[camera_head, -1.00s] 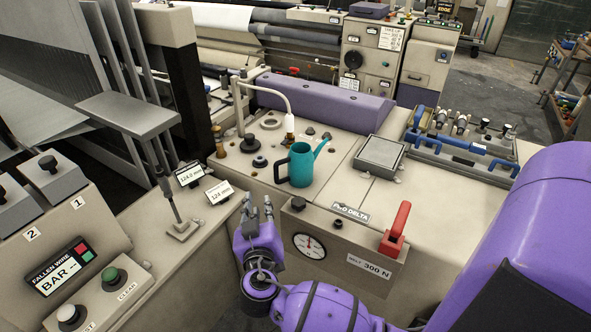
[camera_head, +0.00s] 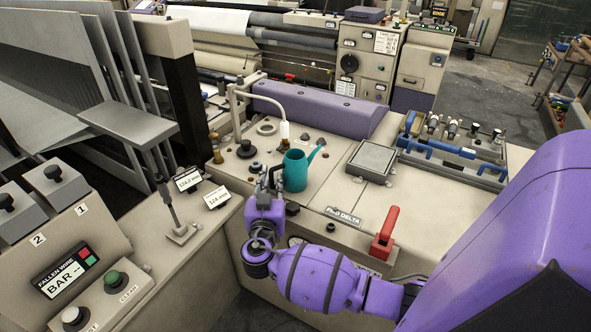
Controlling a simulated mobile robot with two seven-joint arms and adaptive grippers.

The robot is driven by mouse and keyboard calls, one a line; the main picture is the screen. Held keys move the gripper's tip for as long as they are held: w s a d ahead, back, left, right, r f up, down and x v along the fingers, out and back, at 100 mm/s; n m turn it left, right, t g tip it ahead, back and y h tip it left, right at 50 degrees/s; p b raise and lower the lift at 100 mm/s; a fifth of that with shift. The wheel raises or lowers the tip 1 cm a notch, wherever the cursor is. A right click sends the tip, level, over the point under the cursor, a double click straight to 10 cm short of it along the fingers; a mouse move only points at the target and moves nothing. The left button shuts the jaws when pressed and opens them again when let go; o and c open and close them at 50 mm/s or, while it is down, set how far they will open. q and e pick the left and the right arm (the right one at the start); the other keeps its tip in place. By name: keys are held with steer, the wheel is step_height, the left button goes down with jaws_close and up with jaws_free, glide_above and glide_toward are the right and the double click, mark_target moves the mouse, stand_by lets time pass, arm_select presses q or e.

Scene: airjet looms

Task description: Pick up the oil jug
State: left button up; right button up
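The oil jug (camera_head: 296,172) is a teal can with a thin spout pointing up to the right. It stands upright on the beige machine top. My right gripper (camera_head: 270,176) is just left of the jug, at its handle side, with its fingers pointing up and away from me. The fingers look apart, and the jug's handle is largely hidden behind them. I cannot tell whether they touch the handle. My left gripper is not in view.
A white-tipped bent pipe (camera_head: 284,130) rises just behind the jug. A red lever (camera_head: 384,232) stands to the right, in front of a grey square pad (camera_head: 371,160). A blue tool tray (camera_head: 450,150) is farther right. Small label stands (camera_head: 216,195) are at left.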

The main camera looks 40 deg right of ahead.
mark_target(271, 174)
jaws_close()
stand_by(0.3)
steer(key=shift+r, duration=0.45)
steer(key=r, duration=0.2)
steer(key=shift+s+a+r+b, duration=0.15)
steer(key=shift+s+r+b, duration=0.1)
steer(key=shift+r+b, duration=0.1)
steer(key=s+a+r+b, duration=0.1)
steer(key=s+a+r, duration=0.6)
steer(key=s+r, duration=0.2)
steer(key=shift+s+r, duration=0.25)
steer(key=shift+s, duration=1)
